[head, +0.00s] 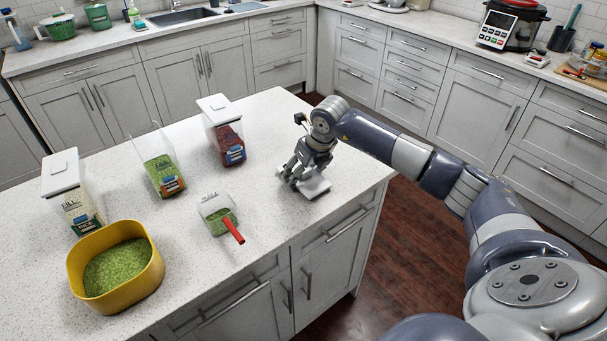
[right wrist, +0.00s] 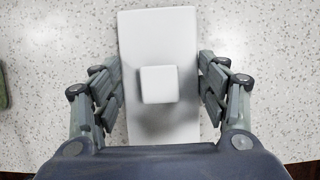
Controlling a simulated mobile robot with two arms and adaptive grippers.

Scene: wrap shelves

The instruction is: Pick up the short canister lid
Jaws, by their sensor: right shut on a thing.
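The short canister lid (head: 314,187) is a white rectangular plate on the island top near its right edge. In the right wrist view the lid (right wrist: 160,40) shows from above, with a square knob in its middle. My right gripper (head: 301,178) points down over the lid. Its fingers (right wrist: 160,88) are shut on the lid's two long sides. Whether the lid touches the counter or is slightly raised, I cannot tell. A clear canister without a lid (head: 160,163) holds green grains to the left. My left gripper is not in view.
A white-lidded canister of dark red contents (head: 224,133) stands left of the gripper. A clear scoop with a red handle (head: 217,214), a yellow bowl of green grains (head: 120,242) and a rice canister (head: 72,192) stand farther left. The counter around the lid is bare.

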